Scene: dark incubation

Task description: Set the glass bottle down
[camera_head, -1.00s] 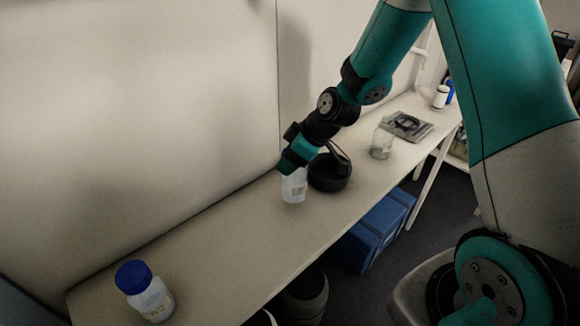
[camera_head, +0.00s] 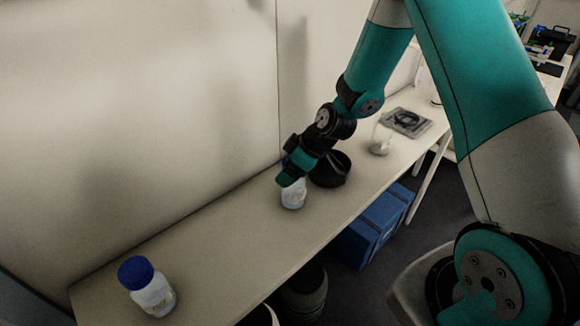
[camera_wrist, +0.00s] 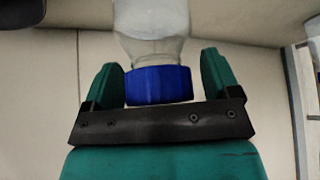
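The glass bottle (camera_head: 292,198) is clear with a pale label. It is upright at the back of the long table (camera_head: 225,235), and its base appears to be on the tabletop. My gripper (camera_head: 287,182) is directly over it and hides its top in the head view. In the wrist view the bottle's blue cap (camera_wrist: 158,85) lies between the two green fingers of my gripper (camera_wrist: 163,78). A narrow gap shows between the cap and the right finger. The left finger is very close to the cap; contact there is unclear.
A black pan (camera_head: 331,170) stands close to the right of the bottle. A small clear glass vessel (camera_head: 380,140) and a grey flat device (camera_head: 406,122) are farther right. Another blue-capped bottle (camera_head: 148,288) stands at the near left. The table between the bottles is clear. The wall runs behind.

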